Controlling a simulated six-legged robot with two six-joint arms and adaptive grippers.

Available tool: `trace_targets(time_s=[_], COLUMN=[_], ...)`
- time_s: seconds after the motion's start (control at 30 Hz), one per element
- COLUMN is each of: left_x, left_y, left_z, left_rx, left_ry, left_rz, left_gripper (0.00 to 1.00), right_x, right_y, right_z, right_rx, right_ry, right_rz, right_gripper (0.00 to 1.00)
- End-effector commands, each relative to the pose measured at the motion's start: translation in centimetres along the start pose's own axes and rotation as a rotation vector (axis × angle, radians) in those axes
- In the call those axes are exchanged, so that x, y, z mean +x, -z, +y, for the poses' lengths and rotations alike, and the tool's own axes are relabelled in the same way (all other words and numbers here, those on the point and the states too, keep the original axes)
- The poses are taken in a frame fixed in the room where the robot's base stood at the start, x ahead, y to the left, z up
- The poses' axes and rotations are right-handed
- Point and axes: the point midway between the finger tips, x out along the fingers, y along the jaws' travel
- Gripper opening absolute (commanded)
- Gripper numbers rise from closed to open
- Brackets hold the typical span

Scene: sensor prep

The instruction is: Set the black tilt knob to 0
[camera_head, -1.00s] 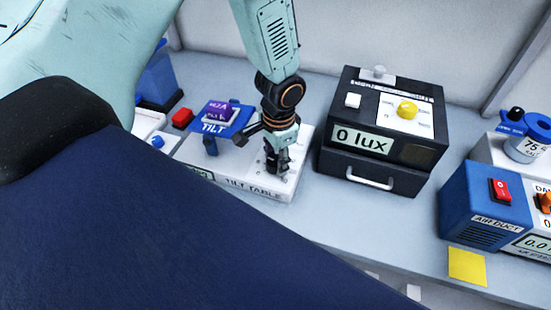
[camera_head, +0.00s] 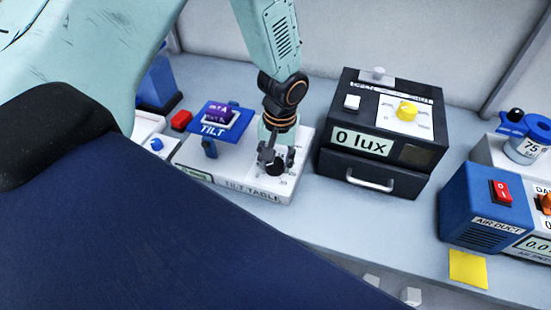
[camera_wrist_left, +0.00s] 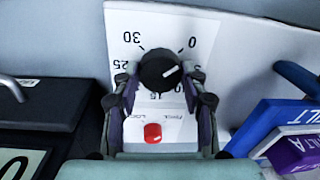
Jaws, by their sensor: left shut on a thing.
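The black tilt knob (camera_head: 276,169) is on the white top of the tilt table (camera_head: 257,192). In the left wrist view the knob (camera_wrist_left: 158,71) sits on a dial plate with 30 at the upper left and 0 at the upper right. Its white pointer line aims right and slightly up, below the 0 mark; the exact reading is hard to tell. My left gripper (camera_head: 278,163) reaches down from above. Its fingers (camera_wrist_left: 159,83) are on either side of the knob and shut on it. My right gripper is not in view.
A red button (camera_wrist_left: 152,133) is just below the knob on the plate. The blue TILT display (camera_head: 220,119) stands to the left on the table. A black lux box (camera_head: 383,130) is close on the right. A blue air duct box (camera_head: 485,215) is farther right.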

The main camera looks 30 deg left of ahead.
Motion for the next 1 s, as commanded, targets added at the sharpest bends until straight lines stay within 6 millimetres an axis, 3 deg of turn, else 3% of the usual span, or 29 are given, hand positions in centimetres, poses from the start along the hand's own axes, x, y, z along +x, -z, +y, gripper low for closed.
trace_targets(time_s=[0.73, 0.77, 1.0], left_x=[-0.35, -0.36, -0.21], left_y=[0.58, 0.59, 0.35], left_z=[0.12, 0.13, 0.06], left_rx=[-0.090, -0.090, -0.089], left_ry=[-0.006, -0.006, -0.003], left_rz=[0.008, 0.008, 0.003], left_gripper=[0.12, 0.44, 0.65], right_x=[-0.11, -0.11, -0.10], right_y=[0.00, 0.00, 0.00], right_z=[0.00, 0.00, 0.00], right_rx=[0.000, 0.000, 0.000], right_ry=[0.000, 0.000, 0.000], right_rz=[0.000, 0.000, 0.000], right_gripper=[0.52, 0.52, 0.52])
